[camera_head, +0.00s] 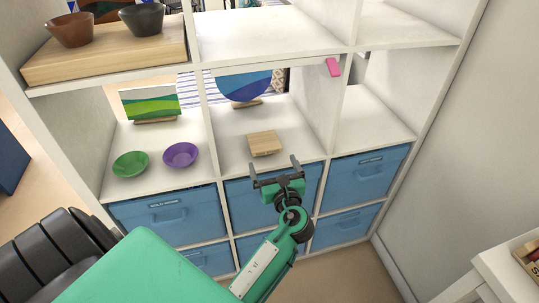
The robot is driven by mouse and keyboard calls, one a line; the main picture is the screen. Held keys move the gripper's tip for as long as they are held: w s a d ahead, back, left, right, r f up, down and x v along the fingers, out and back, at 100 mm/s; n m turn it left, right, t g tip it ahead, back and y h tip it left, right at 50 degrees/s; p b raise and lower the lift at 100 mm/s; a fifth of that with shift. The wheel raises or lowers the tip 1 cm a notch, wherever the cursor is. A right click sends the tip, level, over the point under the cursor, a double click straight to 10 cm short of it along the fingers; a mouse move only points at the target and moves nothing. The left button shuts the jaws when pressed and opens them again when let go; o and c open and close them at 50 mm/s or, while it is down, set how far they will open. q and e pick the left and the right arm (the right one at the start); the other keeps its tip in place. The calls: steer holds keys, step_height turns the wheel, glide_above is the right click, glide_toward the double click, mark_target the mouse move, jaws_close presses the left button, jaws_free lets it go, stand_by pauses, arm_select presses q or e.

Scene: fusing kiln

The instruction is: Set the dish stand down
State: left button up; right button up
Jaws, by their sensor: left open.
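A small light-wood stand (265,143), which looks like the dish stand, rests on the middle compartment's shelf, close to its front edge. My left gripper (275,168) is open and empty in front of that shelf edge, just below the stand in the picture. Its two dark fingers are spread, and I see a gap between them and the stand. My right gripper is out of view.
A round blue dish (243,86) stands upright behind the wooden stand. The left compartment holds a green striped panel (150,102), a green bowl (131,165) and a purple bowl (180,155). Blue bins (168,216) fill the lower row. The right compartment's shelf (375,118) is clear.

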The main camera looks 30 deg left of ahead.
arm_select(q)
steer(key=v, duration=0.5)
steer(key=s+f+n+g+h, duration=0.2)
steer(key=s+f+n+h, duration=0.3)
steer(key=f, duration=0.4)
steer(key=s+f+n+g+h, duration=0.2)
steer(key=s+f+n+h, duration=0.15)
steer(key=f+n, duration=0.4)
steer(key=s+d+f+n+g+h, duration=0.2)
steer(key=s+d+f+n+h, duration=0.1)
steer(key=s+d+f+n, duration=0.1)
steer(key=s+d+f+n+g+h, duration=0.2)
steer(key=s+d+f+n+h, duration=0.1)
steer(key=s+n, duration=0.4)
steer(key=s+f, duration=0.1)
steer(key=s, duration=0.1)
steer(key=shift+s+d+g, duration=0.3)
steer(key=shift+s+d, duration=0.05)
steer(key=shift+d, duration=0.05)
steer(key=shift+f+n, duration=0.15)
steer(key=shift+n, duration=0.1)
